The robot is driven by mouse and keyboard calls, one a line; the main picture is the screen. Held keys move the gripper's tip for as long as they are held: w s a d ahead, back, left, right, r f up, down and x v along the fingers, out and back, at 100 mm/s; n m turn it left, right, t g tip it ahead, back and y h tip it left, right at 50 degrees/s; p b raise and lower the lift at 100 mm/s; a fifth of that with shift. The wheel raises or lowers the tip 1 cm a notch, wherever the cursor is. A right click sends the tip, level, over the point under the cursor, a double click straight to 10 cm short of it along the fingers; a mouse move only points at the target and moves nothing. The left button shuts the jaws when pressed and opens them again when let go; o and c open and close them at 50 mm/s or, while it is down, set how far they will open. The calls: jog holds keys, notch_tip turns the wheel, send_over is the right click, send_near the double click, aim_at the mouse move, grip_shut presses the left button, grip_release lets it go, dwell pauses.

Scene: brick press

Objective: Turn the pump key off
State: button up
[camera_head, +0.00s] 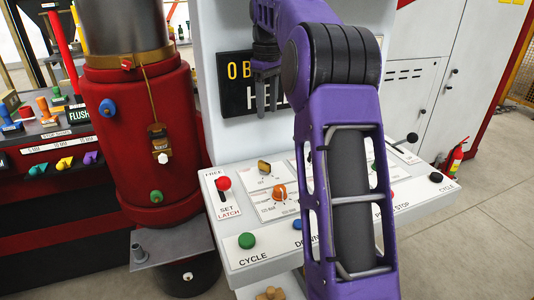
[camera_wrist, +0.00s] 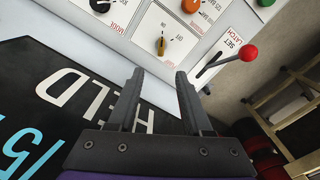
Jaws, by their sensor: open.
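A small brass key-like switch (camera_head: 264,167) sits on a white label plate at the back of the sloped control panel. In the wrist view this brass switch (camera_wrist: 161,45) shows just beyond the fingertips, its grip roughly upright in the picture, with small ON lettering near it. I cannot read enough lettering to confirm it is the pump key. My gripper (camera_head: 267,100) is open and empty, pointing down above the panel in front of the black sign. In the wrist view my gripper (camera_wrist: 160,78) has a clear gap between its fingers and touches no switch. My arm hides the panel's middle.
An orange knob (camera_head: 279,191) sits just in front of the brass switch. A red-ball lever (camera_head: 223,184) stands to its left. A green button (camera_head: 247,240) is near the panel's front edge. The black sign (camera_head: 240,85) rises behind. A red cylinder (camera_head: 150,130) stands left of the panel.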

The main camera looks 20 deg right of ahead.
aim_at(267, 164)
jog(key=f+b, duration=0.3)
jog(key=f, duration=1.4)
jog(key=shift+s+f, duration=0.2)
jog(key=shift+c, duration=0.3)
grip_shut()
